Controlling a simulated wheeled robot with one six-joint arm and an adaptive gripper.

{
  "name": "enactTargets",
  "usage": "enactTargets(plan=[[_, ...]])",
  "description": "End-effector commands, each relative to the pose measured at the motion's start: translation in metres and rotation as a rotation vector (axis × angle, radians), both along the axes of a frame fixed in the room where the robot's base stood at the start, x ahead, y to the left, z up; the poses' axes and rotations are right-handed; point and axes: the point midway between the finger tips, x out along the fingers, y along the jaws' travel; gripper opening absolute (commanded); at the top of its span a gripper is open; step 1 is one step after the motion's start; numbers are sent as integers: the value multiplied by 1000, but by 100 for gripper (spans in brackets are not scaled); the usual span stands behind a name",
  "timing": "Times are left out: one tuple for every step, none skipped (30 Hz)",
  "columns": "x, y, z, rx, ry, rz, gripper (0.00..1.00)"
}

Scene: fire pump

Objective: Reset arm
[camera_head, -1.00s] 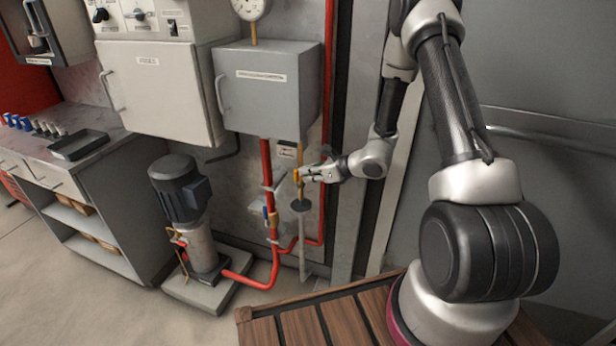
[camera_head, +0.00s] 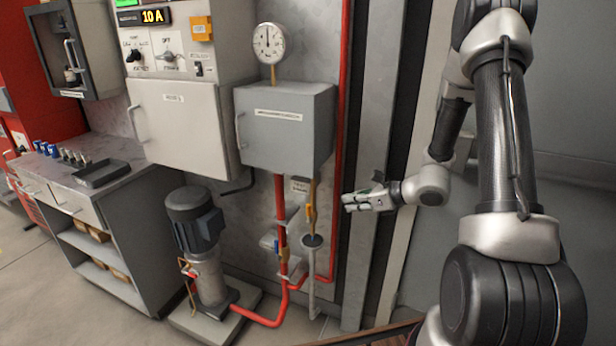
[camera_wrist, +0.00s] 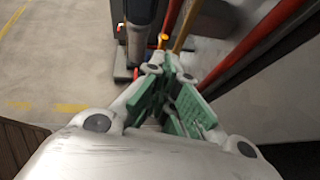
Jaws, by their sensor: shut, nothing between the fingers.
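My gripper (camera_head: 362,201) is in the head view, right of the pipes and in front of the grey wall strip. It points left and holds nothing. In the wrist view, my gripper (camera_wrist: 166,82) shows green finger pads close together at the tips. My arm reaches from the right side of the head view.
A red pipe (camera_head: 281,225) and a grey box (camera_head: 285,130) are on the wall left of my gripper. A pump (camera_head: 203,240) stands on a floor plinth. A white cabinet (camera_head: 178,125) and a bench (camera_head: 112,215) are further left. A grey panel fills the right.

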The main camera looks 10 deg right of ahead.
Motion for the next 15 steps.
enactTargets(plan=[[0,0,0,-9,-9,7,0],[-2,0,-1,-21,-18,24,0],[-9,2,-3,-39,-23,64,0],[-16,4,-5,-52,-26,100,0],[-25,6,-8,-66,-25,141,0],[-40,9,-12,-85,-25,205,0],[-53,11,-15,-99,-23,258,0],[-66,13,-15,-117,-30,316,0],[-83,13,-12,-146,-42,398,0],[-95,13,-8,-172,-57,462,0],[-108,13,-3,-199,-73,529,0],[-124,12,5,-237,-98,622,0],[-136,10,12,-269,-119,693,0],[-148,8,18,-303,-140,764,0],[-162,5,28,-347,-169,854,0]])
